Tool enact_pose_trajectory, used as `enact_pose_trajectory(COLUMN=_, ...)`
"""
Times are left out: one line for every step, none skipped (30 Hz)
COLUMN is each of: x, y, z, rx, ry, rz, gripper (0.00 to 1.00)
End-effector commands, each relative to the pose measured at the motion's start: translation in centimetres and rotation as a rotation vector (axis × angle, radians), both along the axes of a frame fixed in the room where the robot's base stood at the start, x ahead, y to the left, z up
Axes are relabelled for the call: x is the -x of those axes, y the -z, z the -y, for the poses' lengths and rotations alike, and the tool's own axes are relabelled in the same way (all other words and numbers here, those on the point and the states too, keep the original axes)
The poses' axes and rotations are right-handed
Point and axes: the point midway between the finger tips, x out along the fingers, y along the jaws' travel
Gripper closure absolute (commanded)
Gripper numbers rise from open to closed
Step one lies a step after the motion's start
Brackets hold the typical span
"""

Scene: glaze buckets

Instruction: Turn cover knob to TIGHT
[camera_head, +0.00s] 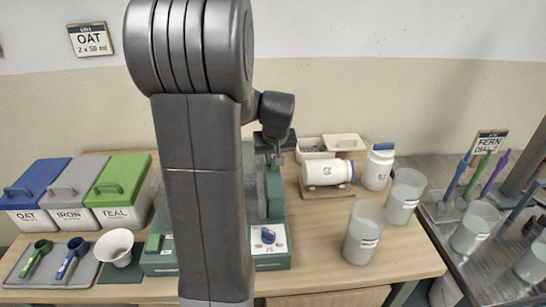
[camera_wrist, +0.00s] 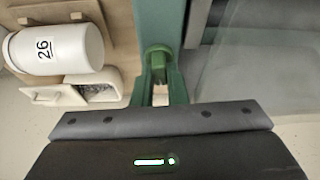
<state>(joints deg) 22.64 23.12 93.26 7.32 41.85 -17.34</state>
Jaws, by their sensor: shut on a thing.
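The glaze machine (camera_head: 272,262) is green, with a clear cover. A green upright (camera_head: 274,190) stands at its right side. My gripper (camera_head: 277,154) is at the upright's upper end, in front of my arm's dark wrist. In the wrist view, a round green knob (camera_wrist: 157,54), which looks like the cover knob, sits against the upright. My arm hides much of the machine in the head view.
A blue dial (camera_head: 268,235) is on the machine's front. A white jar (camera_head: 325,172) lies on a wooden rack, another (camera_head: 378,167) stands beside it. Glaze beakers (camera_head: 364,232) are to the right. Lidded bins (camera_head: 122,192) and scoops are at left.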

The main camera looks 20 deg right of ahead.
Motion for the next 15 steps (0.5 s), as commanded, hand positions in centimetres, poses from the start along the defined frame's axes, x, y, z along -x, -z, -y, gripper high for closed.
enact_pose_trajectory(x=-0.01, y=-0.06, z=-0.03, rx=0.001, ry=0.012, rz=0.0, gripper=1.0)
enact_pose_trajectory(x=-0.01, y=-0.06, z=-0.03, rx=0.0, ry=0.021, rz=0.001, gripper=1.0)
enact_pose_trajectory(x=-0.02, y=-0.06, z=-0.03, rx=0.001, ry=0.03, rz=0.001, gripper=1.0)
enact_pose_trajectory(x=-0.03, y=-0.07, z=-0.02, rx=0.0, ry=0.036, rz=0.001, gripper=1.0)
enact_pose_trajectory(x=-0.02, y=-0.07, z=-0.01, rx=0.001, ry=0.04, rz=0.002, gripper=1.0)
enact_pose_trajectory(x=-0.03, y=-0.08, z=0.01, rx=0.002, ry=0.044, rz=0.002, gripper=1.0)
enact_pose_trajectory(x=-0.03, y=-0.08, z=0.02, rx=0.001, ry=0.047, rz=0.002, gripper=1.0)
enact_pose_trajectory(x=-0.03, y=-0.08, z=0.02, rx=0.002, ry=0.048, rz=0.002, gripper=1.0)
enact_pose_trajectory(x=-0.03, y=-0.08, z=0.03, rx=0.001, ry=0.05, rz=0.002, gripper=1.0)
enact_pose_trajectory(x=-0.02, y=-0.09, z=0.02, rx=0.002, ry=0.051, rz=0.002, gripper=1.0)
enact_pose_trajectory(x=-0.03, y=-0.08, z=0.03, rx=0.002, ry=0.051, rz=0.002, gripper=1.0)
enact_pose_trajectory(x=-0.02, y=-0.09, z=0.02, rx=0.002, ry=0.051, rz=0.002, gripper=1.0)
enact_pose_trajectory(x=-0.02, y=-0.09, z=0.02, rx=0.002, ry=0.051, rz=0.002, gripper=1.0)
enact_pose_trajectory(x=-0.02, y=-0.09, z=0.02, rx=0.002, ry=0.051, rz=0.002, gripper=1.0)
enact_pose_trajectory(x=-0.02, y=-0.09, z=0.02, rx=0.002, ry=0.051, rz=0.002, gripper=1.0)
